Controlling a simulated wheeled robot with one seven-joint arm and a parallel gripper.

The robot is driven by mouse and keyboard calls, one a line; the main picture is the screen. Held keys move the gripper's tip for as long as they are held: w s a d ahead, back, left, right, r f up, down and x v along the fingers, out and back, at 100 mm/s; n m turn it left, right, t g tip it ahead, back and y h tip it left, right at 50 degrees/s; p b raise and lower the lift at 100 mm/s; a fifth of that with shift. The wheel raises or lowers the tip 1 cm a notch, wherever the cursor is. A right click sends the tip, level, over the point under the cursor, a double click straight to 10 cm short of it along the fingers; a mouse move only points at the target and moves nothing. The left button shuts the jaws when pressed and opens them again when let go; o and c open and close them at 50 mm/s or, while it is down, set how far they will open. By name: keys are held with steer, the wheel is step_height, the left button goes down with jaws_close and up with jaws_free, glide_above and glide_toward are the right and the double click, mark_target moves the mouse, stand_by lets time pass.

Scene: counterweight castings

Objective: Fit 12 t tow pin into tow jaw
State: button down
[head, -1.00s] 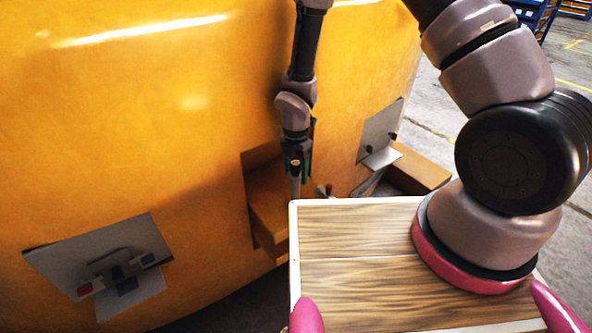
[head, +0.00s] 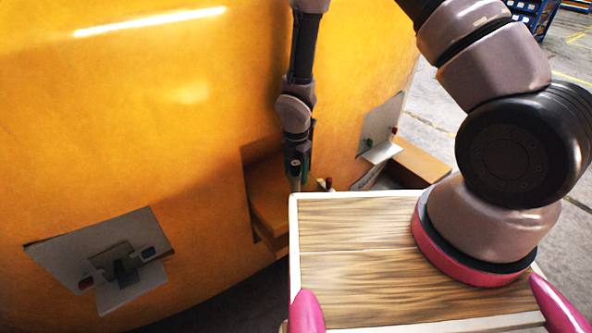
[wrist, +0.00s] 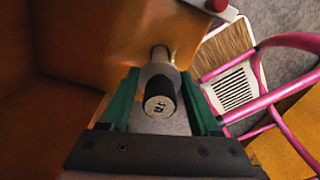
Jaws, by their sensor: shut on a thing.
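The tow pin (wrist: 161,105) sits between the green fingers of my gripper (wrist: 162,88) in the wrist view. Its dark head has a pale marked end face that I cannot read clearly. Its metal shank points away from the camera. In the head view my gripper (head: 296,168) is low against the yellow casting, with the pin (head: 295,185) pointing down below it. The tow jaw appears to be the orange recess with a ledge (head: 268,208) beside the pin. The pin's lower end is hidden behind my deck, so I cannot tell whether it is in a hole.
The yellow casting (head: 150,110) fills the left. A grey bracket plate (head: 70,255) with red and blue parts is at lower left; another (head: 380,125) is at right. A small red-topped part (head: 328,183) stands close right of my gripper. My wood-topped deck is close in front.

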mark_target(296, 191)
steer(key=shift+f, duration=4.3)
steer(key=shift+c, duration=0.2)
jaws_free()
step_height(296, 191, up, 11)
steer(key=shift+f, duration=0.1)
steer(key=shift+s, duration=0.1)
